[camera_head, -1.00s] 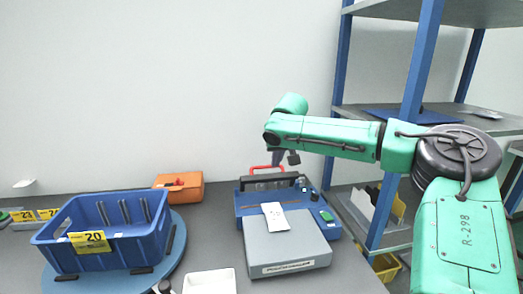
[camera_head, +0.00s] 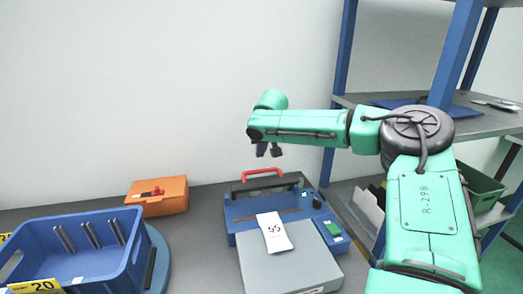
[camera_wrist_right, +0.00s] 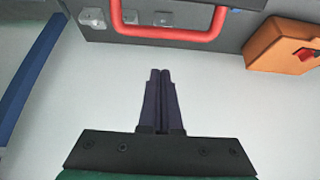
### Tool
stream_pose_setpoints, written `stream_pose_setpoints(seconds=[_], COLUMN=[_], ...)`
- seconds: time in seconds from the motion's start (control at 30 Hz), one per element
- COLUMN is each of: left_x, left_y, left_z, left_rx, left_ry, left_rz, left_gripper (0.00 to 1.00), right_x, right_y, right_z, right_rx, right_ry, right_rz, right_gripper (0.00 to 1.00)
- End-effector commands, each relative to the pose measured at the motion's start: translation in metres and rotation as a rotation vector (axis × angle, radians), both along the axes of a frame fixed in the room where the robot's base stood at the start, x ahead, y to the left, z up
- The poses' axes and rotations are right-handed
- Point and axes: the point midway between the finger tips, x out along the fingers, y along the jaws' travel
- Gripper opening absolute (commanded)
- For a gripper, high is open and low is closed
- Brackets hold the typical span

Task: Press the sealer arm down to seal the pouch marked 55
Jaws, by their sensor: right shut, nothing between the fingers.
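The blue sealer (camera_head: 235,212) stands on the bench against the wall. Its dark sealer arm (camera_head: 240,187) with a red handle (camera_head: 262,172) is raised at the back. The white pouch marked 55 (camera_head: 274,233) lies on the grey platform (camera_head: 300,265) in front, its far end at the sealer's front edge. My right gripper (camera_head: 268,151) is shut and empty, just above the red handle in the head view. In the right wrist view the closed fingers (camera_wrist_right: 160,76) point toward the red handle (camera_wrist_right: 170,37), apart from it. My left gripper is not in view.
An orange box (camera_head: 157,198) sits left of the sealer. A blue crate marked 20 (camera_head: 125,268) stands on a blue round plate (camera_head: 159,262) at the left. A blue-framed shelf (camera_head: 346,60) rises at the right. The bench between orange box and platform is clear.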

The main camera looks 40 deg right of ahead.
Motion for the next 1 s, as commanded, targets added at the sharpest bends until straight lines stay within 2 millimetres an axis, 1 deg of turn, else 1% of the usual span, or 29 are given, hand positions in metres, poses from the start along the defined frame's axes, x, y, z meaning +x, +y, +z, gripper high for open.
stream_pose_setpoints(seconds=[0.03,0.13,0.37,0.43,0.6,0.7,1.0], left_x=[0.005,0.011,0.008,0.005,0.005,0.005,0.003], left_y=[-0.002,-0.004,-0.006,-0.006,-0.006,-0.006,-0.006], left_z=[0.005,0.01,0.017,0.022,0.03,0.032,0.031], left_rx=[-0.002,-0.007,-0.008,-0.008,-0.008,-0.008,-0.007], left_ry=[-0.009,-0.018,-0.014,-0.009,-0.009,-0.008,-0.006], left_rz=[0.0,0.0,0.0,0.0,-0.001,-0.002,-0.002], left_gripper=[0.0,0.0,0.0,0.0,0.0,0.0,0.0], right_x=[0.004,0.013,0.031,0.022,0.004,-0.003,-0.005], right_y=[-0.003,-0.008,-0.017,-0.012,-0.002,0.002,0.003], right_z=[-0.007,-0.023,-0.054,-0.049,-0.047,-0.047,-0.049], right_rx=[-0.002,-0.003,-0.004,0.0,0.002,0.001,-0.001], right_ry=[0.005,0.004,0.003,-0.001,-0.002,-0.001,0.0], right_rz=[0.0,0.0,0.0,0.003,0.002,0.002,0.002], right_gripper=[0.0,0.0,0.0,0.0,0.0,0.0,0.0])
